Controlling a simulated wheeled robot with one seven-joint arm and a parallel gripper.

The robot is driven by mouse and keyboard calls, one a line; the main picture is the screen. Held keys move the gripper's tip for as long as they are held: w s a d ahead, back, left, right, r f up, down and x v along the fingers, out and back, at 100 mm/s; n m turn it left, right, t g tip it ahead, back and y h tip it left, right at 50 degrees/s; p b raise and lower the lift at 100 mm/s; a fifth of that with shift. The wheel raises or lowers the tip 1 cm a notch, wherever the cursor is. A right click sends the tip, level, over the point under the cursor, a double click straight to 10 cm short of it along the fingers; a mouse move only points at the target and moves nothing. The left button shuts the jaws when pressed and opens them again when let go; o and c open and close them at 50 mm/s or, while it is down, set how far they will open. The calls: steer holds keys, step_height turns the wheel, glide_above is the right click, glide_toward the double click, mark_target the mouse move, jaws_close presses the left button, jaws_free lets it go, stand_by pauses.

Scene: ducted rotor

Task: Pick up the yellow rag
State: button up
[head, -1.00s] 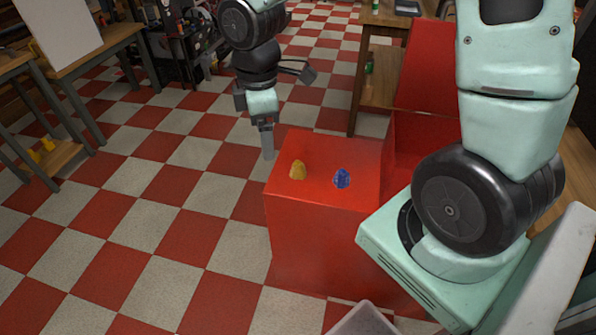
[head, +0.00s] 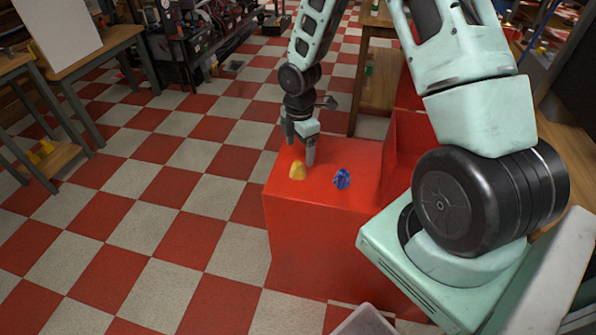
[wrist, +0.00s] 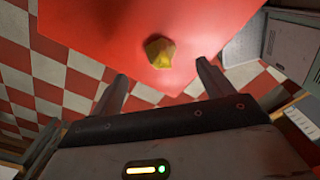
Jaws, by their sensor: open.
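The yellow rag (head: 297,170) is a small crumpled lump on top of a red box (head: 290,230), near its left side. It also shows in the wrist view (wrist: 160,52), on the red surface beyond the fingertips. My gripper (head: 300,152) is open and empty, fingers pointing down, just behind and above the rag in the head view. In the wrist view the open fingers (wrist: 160,82) spread to either side of the rag, which lies slightly ahead of the gap between them. Neither finger visibly touches the rag.
A blue crumpled rag (head: 342,179) lies on the red box to the right of the yellow one. A taller red part stands to the right of the box top. Wooden tables (head: 75,65) stand at the left. The checkered floor left of the box is clear.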

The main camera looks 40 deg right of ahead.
mark_target(298, 163)
steer(key=f, duration=0.7)
steer(key=shift+a+f, duration=0.1)
steer(key=shift+a, duration=0.2)
steer(key=shift+c, duration=0.3)
steer(key=c, duration=1.1)
step_height(298, 163, up, 10)
steer(key=shift+r+p, duration=0.1)
steer(key=shift+p, duration=0.2)
